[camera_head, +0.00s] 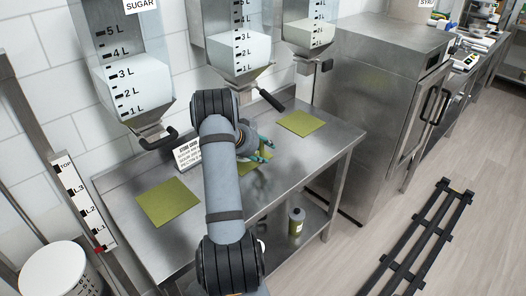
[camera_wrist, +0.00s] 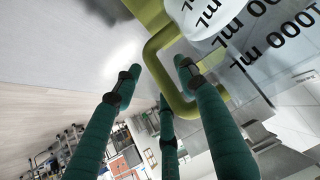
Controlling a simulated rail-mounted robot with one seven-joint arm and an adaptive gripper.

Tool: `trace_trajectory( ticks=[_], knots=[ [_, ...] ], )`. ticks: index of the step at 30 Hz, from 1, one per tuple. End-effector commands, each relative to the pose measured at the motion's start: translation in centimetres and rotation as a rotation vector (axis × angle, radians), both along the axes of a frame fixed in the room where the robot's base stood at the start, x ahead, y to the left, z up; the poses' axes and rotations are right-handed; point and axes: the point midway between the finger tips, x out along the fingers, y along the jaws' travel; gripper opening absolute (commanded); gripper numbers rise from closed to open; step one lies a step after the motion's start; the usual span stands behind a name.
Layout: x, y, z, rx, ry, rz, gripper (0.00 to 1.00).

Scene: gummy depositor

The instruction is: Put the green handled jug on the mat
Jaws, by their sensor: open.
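In the wrist view, a clear jug (camera_wrist: 255,62) with black mL markings and white contents fills the upper right. Its green handle (camera_wrist: 153,58) passes close to the fingertips of my gripper (camera_wrist: 156,80). The teal fingers are spread, with the handle near or between the tips; contact cannot be told. In the head view, my gripper (camera_head: 264,151) is over the middle of the steel table, and my arm hides most of the jug. Olive-green mats lie on the table: a left one (camera_head: 169,202), a right one (camera_head: 301,123), and a middle one (camera_head: 247,168) partly hidden by my arm.
Hoppers with litre scales, one marked sugar (camera_head: 130,75), hang above the back of the steel table (camera_head: 225,222). A small sign (camera_head: 187,154) stands at the back. A bottle (camera_head: 296,221) is on the lower shelf. A steel cabinet (camera_head: 375,105) stands to the right.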

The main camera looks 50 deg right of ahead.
Motion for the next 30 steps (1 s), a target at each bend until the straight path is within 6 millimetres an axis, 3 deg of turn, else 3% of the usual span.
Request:
trace_trajectory(
  ticks=[8,22,30],
  knots=[
    [0.1,0.4,0.9,-0.002,-0.001,0.002,0.41],
    [0.5,6.9,7.4,-0.002,-0.001,0.001,0.41],
    [0.5,8.4,8.8,0.000,0.001,-0.001,0.41]
  ],
)
